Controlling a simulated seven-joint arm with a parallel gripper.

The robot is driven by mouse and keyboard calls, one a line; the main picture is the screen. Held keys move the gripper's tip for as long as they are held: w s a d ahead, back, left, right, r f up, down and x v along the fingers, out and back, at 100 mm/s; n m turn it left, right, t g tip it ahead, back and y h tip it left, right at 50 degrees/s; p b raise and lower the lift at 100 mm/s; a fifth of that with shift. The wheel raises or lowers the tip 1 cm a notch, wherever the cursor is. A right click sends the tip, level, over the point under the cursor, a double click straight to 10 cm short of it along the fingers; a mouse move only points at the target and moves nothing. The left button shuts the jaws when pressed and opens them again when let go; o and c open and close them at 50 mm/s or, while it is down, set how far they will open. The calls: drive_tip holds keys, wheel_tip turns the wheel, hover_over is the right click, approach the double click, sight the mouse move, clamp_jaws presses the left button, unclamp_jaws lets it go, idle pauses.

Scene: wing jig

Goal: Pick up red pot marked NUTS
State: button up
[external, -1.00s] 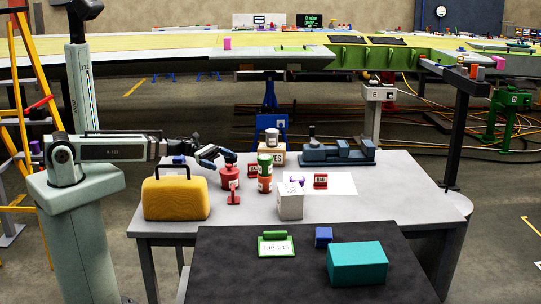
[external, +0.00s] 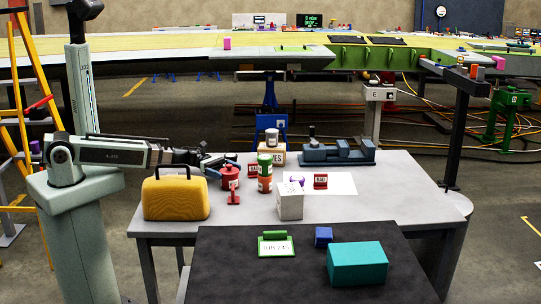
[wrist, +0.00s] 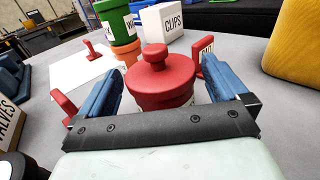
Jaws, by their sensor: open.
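The red pot (external: 229,178), with a knobbed lid, stands upright on the grey table beside a green and orange stacked can (external: 265,172). It also shows in the wrist view (wrist: 160,85), where its label is mostly hidden by my gripper. My gripper (wrist: 160,72) is open, with one blue finger on each side of the pot. I cannot tell whether either finger touches it. In the external view my gripper (external: 219,163) is at the pot's left, low over the table.
A yellow case (external: 176,196) stands in front of my arm. A white CLIPS box (wrist: 163,22), small red signs (wrist: 93,49) and a VALVES box (wrist: 8,125) stand around the pot. A blue vise (external: 337,153) is at the back. The table's right side is clear.

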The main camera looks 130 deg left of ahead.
drive_tip(key=shift+w, duration=1.35)
drive_tip(key=shift+c, duration=0.4)
drive_tip(key=c, duration=0.9)
drive_tip(key=shift+c, duration=0.2)
